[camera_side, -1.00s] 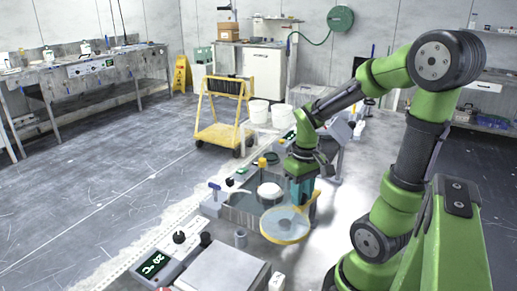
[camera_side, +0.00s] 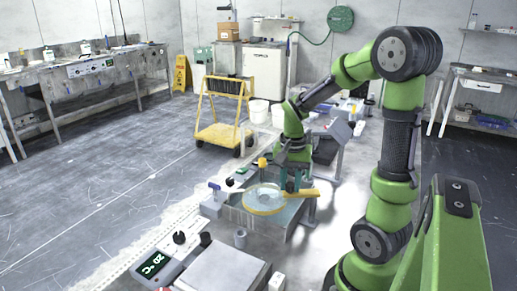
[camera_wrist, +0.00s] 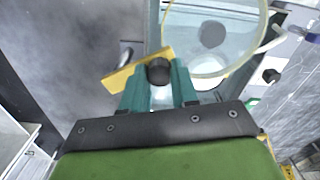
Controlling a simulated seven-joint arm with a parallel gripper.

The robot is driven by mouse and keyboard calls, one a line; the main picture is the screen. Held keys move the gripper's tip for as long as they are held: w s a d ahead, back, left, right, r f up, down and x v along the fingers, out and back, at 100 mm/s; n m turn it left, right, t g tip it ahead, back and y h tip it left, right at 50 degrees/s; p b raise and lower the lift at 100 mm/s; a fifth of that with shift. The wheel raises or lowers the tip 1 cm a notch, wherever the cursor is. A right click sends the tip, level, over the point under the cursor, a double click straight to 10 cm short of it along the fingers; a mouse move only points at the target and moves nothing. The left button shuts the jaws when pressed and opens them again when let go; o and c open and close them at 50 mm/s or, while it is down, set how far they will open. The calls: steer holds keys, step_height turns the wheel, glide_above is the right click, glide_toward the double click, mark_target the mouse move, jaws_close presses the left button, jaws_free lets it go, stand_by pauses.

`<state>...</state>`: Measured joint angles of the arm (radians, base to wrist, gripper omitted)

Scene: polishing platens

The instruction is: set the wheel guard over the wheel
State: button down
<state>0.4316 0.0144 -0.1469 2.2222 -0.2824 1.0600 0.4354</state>
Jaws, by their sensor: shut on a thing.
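The wheel guard is a clear round disc with a yellow rim (camera_side: 264,212) and a yellow bar handle (camera_side: 303,193). My gripper (camera_side: 291,186) is shut on the black knob (camera_wrist: 158,70) of the handle, with one teal finger on each side. In the wrist view the clear disc (camera_wrist: 185,30) reaches up and right from the handle, partly out of frame. The wheel (camera_wrist: 212,34) shows as a round shape through the disc, inside the rim. In the side view it is blurred behind the guard. Whether the guard touches the basin or hovers above it, I cannot tell.
A blue-handled tap (camera_side: 214,187) and a yellow knob (camera_side: 262,162) stand near the basin. A yellow cart (camera_side: 222,133) and a white bucket (camera_side: 259,111) stand behind on open floor.

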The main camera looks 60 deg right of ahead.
steer(key=shift+w+d+m, duration=0.25)
steer(key=shift+d+m, duration=0.7)
steer(key=shift+m, duration=0.6)
steer(key=shift+w+d+m, duration=0.25)
steer(key=shift+d+m, duration=0.65)
steer(key=shift+m, duration=0.65)
steer(key=shift+d+r, duration=0.1)
steer(key=c, duration=0.9)
jaws_free()
steer(key=shift+o, duration=0.2)
step_height(320, 180, up, 17)
